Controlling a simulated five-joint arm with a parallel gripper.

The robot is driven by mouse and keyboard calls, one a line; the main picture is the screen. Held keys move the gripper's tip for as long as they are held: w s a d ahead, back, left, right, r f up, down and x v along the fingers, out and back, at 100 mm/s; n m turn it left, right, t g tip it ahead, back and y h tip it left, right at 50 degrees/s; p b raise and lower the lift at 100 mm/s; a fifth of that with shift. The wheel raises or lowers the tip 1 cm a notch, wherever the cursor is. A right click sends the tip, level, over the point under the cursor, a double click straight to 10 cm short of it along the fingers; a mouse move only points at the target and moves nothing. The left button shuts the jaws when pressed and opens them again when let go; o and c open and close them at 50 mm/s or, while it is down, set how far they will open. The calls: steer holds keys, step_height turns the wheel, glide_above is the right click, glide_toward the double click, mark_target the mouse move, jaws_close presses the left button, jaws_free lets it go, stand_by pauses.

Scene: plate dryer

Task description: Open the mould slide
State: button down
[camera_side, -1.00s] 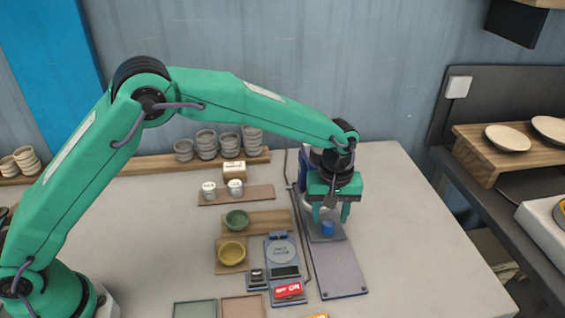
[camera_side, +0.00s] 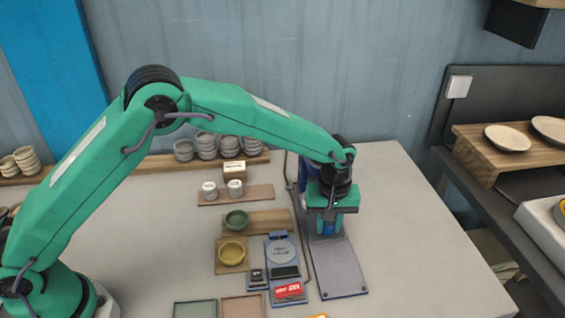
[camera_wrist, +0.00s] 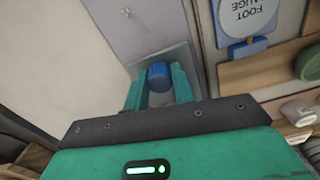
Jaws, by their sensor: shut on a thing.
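The mould slide's blue knob (camera_side: 328,228) stands at the back part of a grey base plate (camera_side: 337,264). My gripper (camera_side: 328,227) is over it, pointing down, with a finger on each side. In the wrist view, the blue knob (camera_wrist: 160,77) sits between the two green fingers of my gripper (camera_wrist: 160,85), which are shut on it. The plate (camera_wrist: 165,30) runs away beyond the knob. The machine behind the knob is mostly hidden by my wrist in the side view.
A blue foot gauge (camera_side: 281,255) with a red label stands left of the plate. A yellow bowl (camera_side: 232,250) and a green bowl (camera_side: 237,219) sit on boards further left. The table right of the plate is clear.

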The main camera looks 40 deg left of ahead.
steer(key=s+d, duration=0.9)
steer(key=shift+d, duration=0.1)
steer(key=c, duration=1.2)
jaws_free()
steer(key=shift+o, duration=0.2)
steer(key=shift+r, duration=0.15)
step_height(320, 180, up, 8)
